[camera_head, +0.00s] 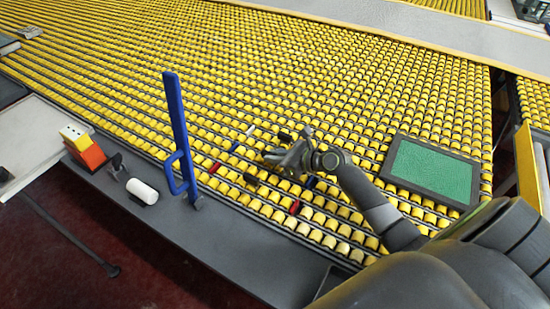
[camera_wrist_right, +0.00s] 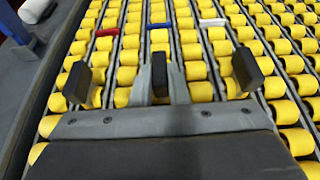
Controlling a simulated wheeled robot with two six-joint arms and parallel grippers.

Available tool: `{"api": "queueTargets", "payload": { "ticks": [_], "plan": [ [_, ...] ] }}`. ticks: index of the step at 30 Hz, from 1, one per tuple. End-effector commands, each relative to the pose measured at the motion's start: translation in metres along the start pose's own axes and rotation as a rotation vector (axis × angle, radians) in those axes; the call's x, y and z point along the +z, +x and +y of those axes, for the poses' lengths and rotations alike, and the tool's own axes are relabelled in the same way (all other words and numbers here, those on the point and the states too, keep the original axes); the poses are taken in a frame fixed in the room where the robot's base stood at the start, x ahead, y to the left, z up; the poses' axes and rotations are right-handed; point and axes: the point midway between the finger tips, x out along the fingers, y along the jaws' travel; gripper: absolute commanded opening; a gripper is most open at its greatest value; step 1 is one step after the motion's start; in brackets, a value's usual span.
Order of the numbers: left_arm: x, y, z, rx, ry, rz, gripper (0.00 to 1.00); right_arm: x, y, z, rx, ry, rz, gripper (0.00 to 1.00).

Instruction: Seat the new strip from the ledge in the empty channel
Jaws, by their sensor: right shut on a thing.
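My right gripper (camera_head: 270,158) is over the yellow rollers. In the right wrist view its grey fingers (camera_wrist_right: 160,85) are shut on a short dark strip (camera_wrist_right: 160,72). The held strip is mostly hidden by the gripper in the head view. A similar dark strip (camera_head: 250,180) stands to its left and another (camera_head: 285,136) to its right; the wrist view shows the left one (camera_wrist_right: 77,82) and the right one (camera_wrist_right: 247,68). The held strip is between them, in line with a blue marker (camera_wrist_right: 158,24). I cannot tell whether it touches the channel bottom. My left gripper is not in view.
Red (camera_head: 214,167), blue (camera_head: 234,146) and white (camera_head: 250,130) markers lie beyond the strips. The grey ledge (camera_head: 225,252) runs along the near edge, with a tall blue handle (camera_head: 177,125) and a white cylinder (camera_head: 142,191). A green panel (camera_head: 432,172) lies right.

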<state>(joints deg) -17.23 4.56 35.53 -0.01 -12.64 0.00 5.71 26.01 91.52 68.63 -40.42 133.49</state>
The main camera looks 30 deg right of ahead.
Motion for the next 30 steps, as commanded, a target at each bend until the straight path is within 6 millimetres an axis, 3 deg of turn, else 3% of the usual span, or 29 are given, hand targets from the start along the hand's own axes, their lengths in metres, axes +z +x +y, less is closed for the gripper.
{"api": "queueTargets", "payload": {
  "ticks": [11,12,16,26,30],
  "plan": [
    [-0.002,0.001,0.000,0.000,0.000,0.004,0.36,-0.003,0.002,0.000,0.000,-0.001,-0.003,0.00],
    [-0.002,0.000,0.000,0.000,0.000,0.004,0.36,-0.003,0.001,0.000,0.000,-0.001,-0.001,0.19],
    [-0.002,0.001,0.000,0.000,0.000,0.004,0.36,-0.003,0.001,0.000,0.000,-0.001,-0.001,0.36],
    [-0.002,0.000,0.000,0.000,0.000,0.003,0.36,0.000,0.000,0.000,0.000,-0.002,-0.001,0.36],
    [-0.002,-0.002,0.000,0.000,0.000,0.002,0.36,-0.001,-0.017,-0.001,-0.002,-0.004,0.002,0.36]
  ]
}}
